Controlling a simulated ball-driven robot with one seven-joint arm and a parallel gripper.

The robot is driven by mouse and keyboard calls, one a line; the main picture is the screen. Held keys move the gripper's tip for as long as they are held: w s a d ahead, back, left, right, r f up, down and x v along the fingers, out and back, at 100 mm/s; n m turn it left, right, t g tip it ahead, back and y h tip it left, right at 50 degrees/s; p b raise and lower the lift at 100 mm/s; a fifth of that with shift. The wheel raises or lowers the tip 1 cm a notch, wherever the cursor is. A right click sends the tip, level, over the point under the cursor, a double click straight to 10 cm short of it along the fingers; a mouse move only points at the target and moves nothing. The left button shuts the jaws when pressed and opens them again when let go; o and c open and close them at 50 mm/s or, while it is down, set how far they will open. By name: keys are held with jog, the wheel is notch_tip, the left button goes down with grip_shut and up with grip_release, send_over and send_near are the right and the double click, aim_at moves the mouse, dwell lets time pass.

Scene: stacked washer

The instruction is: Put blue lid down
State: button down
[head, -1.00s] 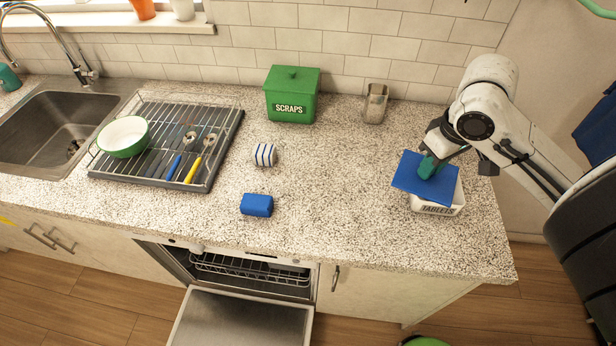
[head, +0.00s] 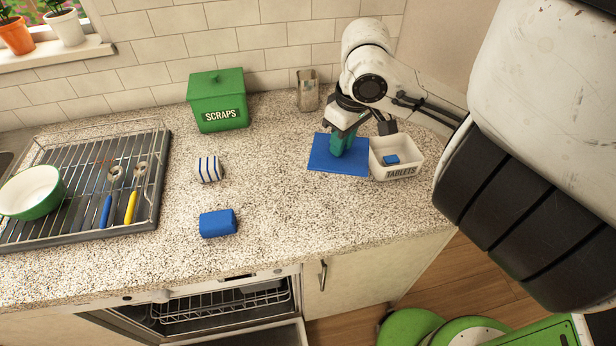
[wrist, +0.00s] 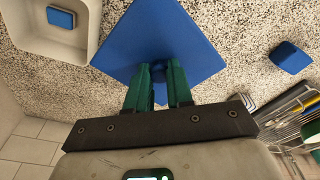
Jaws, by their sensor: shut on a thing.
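The blue lid (head: 324,158) is a flat square plate at the right part of the counter, just left of the white TABLETS box (head: 408,150). It appears to lie flat at counter level; I cannot tell for sure whether it touches. In the wrist view the lid (wrist: 150,35) has a round knob at its middle. My gripper (head: 343,150) is above the lid with its green fingers shut on that knob; the fingers show in the wrist view (wrist: 163,80). The TABLETS box is open on top, with a small blue tablet (head: 391,160) inside.
A green SCRAPS bin (head: 219,105) and a metal cup (head: 307,92) are at the back. A dish rack (head: 90,190) is at far left. The counter front of the lid is clear.

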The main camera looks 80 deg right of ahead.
aim_at(313, 147)
jog(key=w+f, duration=0.1)
jog(key=w, duration=0.1)
jog(key=w+f+b, duration=0.1)
jog(key=f, duration=0.1)
jog(key=w+f+b, duration=0.1)
jog(key=w+f, duration=0.1)
jog(key=shift+w+d, duration=0.3)
jog(key=shift+w, duration=0.05)
jog(key=shift+w+f, duration=0.35)
jog(key=shift+f, duration=0.15)
jog(key=f, duration=0.3)
jog(key=shift+w+d, duration=0.1)
jog(key=shift+w, duration=0.25)
jog(key=shift+f, duration=0.5)
jog(key=shift+f, duration=0.2)
jog(key=c, duration=1)
grip_release()
jog(key=shift+r, duration=0.1)
